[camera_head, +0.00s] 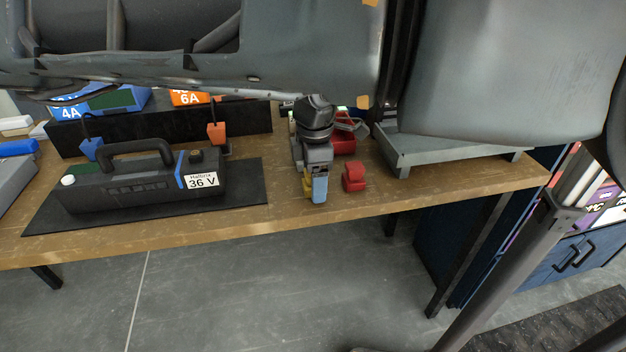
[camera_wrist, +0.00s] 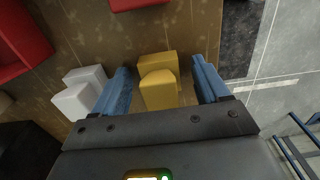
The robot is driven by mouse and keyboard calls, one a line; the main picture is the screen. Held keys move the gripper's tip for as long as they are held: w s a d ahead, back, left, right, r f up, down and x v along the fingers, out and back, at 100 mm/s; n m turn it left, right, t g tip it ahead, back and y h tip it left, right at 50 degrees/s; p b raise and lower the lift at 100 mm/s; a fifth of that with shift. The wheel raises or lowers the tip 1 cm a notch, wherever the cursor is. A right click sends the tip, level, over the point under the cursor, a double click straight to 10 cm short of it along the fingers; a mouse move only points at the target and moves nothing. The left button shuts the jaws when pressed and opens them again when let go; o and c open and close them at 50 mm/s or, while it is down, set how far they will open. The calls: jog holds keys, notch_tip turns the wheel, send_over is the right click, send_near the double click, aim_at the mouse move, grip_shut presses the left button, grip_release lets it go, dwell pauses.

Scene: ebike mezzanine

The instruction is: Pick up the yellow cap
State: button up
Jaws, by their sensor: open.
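The yellow cap (camera_wrist: 158,88) sits on the wooden bench in the wrist view, between the two blue fingers of my gripper (camera_wrist: 161,76). The fingers are apart, with a gap showing on each side of the cap. In the head view my gripper (camera_head: 315,188) points down at the bench near its front edge. Only a sliver of the yellow cap (camera_head: 307,186) shows there beside the blue finger; the rest is hidden.
A red cap (camera_head: 354,178) stands close to the right of my gripper. A white cap (camera_wrist: 80,94) lies just outside the left finger in the wrist view. The black 36 V battery (camera_head: 130,187) lies on a dark mat at left. A grey metal stand (camera_head: 440,150) is at right.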

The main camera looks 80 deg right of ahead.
jog(key=c, duration=1.1)
jog(key=shift+r, duration=0.1)
